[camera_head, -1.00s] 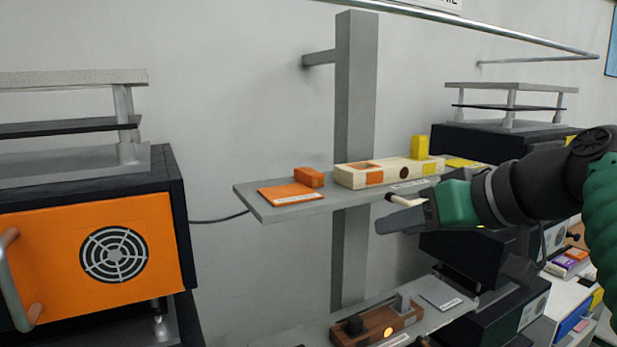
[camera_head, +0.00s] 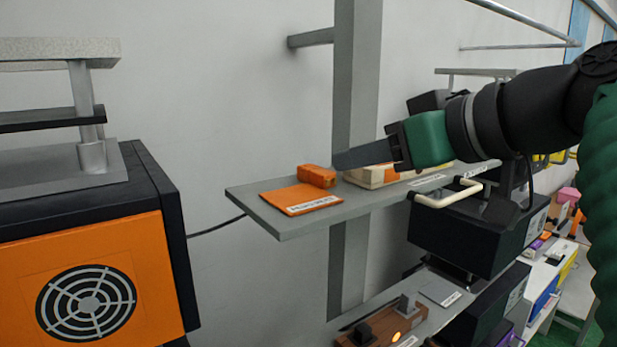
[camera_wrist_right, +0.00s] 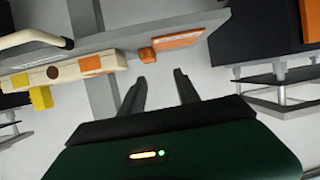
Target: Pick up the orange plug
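The orange plug (camera_head: 316,176) is a small block on the grey shelf (camera_head: 262,221), at the back edge of a flat orange card (camera_head: 300,199). It also shows in the right wrist view (camera_wrist_right: 147,55), just beyond the fingers. My right gripper (camera_head: 338,160) comes in from the right, its fingertips close to the plug in the head view. In the right wrist view its two fingers (camera_wrist_right: 160,76) are apart with nothing between them. Whether they touch the plug is not clear. My left gripper is not in view.
A cream block (camera_head: 372,176) with an orange patch sits right of the plug, partly behind my right gripper. A grey post (camera_head: 357,80) stands behind the shelf. An orange-fronted black machine (camera_head: 130,255) stands at left. A lower shelf (camera_head: 365,305) holds a brown fixture.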

